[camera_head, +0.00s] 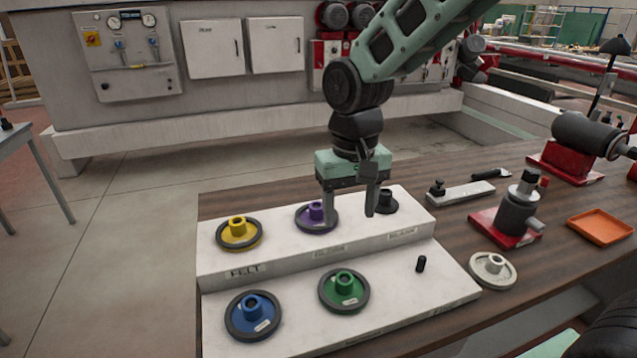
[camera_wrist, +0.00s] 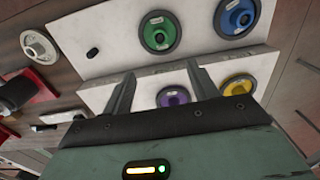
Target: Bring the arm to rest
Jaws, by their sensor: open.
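My gripper (camera_head: 350,203) hangs from my green and black arm over the upper step of the white stepped rack (camera_head: 292,262). Its two fingers point down, apart, with nothing between them. In the wrist view the fingers (camera_wrist: 163,92) show spread apart over the rack. The fingers are near the purple wheel (camera_head: 316,216) and the black wheel (camera_head: 386,201), which they partly cover in the head view. I cannot tell the exact gap to the rack.
The yellow wheel (camera_head: 239,233), blue wheel (camera_head: 253,315) and green wheel (camera_head: 344,291) sit on the rack. A bare black peg (camera_head: 421,264) stands on the lower step. A pale wheel (camera_head: 492,269), a red-based fixture (camera_head: 515,215) and an orange tray (camera_head: 600,227) are on the table to the right.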

